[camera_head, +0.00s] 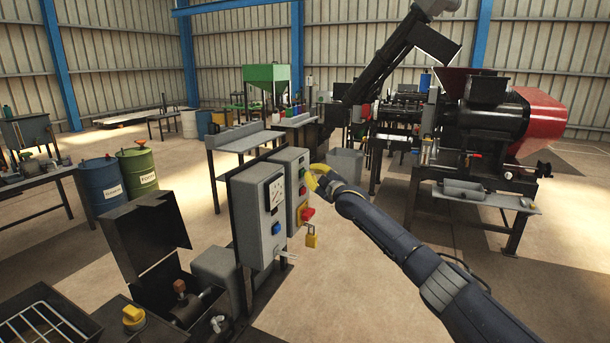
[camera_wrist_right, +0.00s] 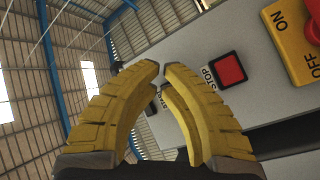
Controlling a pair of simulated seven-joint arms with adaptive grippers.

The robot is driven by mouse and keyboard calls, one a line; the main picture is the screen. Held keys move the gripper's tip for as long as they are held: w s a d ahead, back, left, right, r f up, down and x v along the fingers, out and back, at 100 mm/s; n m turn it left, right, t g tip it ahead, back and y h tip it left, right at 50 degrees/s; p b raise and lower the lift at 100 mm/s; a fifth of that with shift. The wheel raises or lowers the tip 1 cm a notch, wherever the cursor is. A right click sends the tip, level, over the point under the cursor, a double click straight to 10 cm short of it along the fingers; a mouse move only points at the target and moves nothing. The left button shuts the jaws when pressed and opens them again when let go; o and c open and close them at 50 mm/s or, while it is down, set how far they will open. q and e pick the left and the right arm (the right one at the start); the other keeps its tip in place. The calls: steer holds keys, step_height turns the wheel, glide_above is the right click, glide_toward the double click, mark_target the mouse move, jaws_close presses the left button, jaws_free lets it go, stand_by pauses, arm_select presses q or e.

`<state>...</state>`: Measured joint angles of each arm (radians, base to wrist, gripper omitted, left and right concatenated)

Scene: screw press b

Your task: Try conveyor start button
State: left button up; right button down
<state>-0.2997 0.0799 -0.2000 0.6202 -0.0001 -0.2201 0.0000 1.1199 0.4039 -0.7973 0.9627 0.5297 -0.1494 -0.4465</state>
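The grey control box (camera_head: 290,187) stands behind another grey box on a post. In the right wrist view its face (camera_wrist_right: 190,40) carries a red STOP button (camera_wrist_right: 228,70) on a black square. A label, apparently START, shows between my fingers, with a dark part beside it; the start button itself is mostly hidden behind them. My right gripper (camera_wrist_right: 162,70) has yellow curved fingers with tips nearly together and nothing between them. In the head view my right gripper (camera_head: 318,178) is close to the box's upper face; contact cannot be told. My left gripper is out of view.
The front box (camera_head: 260,205) has a dial and blue button. A red switch (camera_head: 307,213) on a yellow plate and a yellow padlock (camera_head: 311,239) sit low on the rear box. A black machine (camera_head: 490,120) stands right; open floor (camera_head: 350,270) lies between.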

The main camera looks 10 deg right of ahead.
stand_by(0.7)
steer(key=shift+s+d, duration=0.5)
steer(key=shift+d, duration=0.1)
steer(key=shift+s+d, duration=0.75)
steer(key=shift+d, duration=0.25)
steer(key=shift+s+d, duration=0.75)
steer(key=shift+d, duration=0.25)
stand_by(1.2)
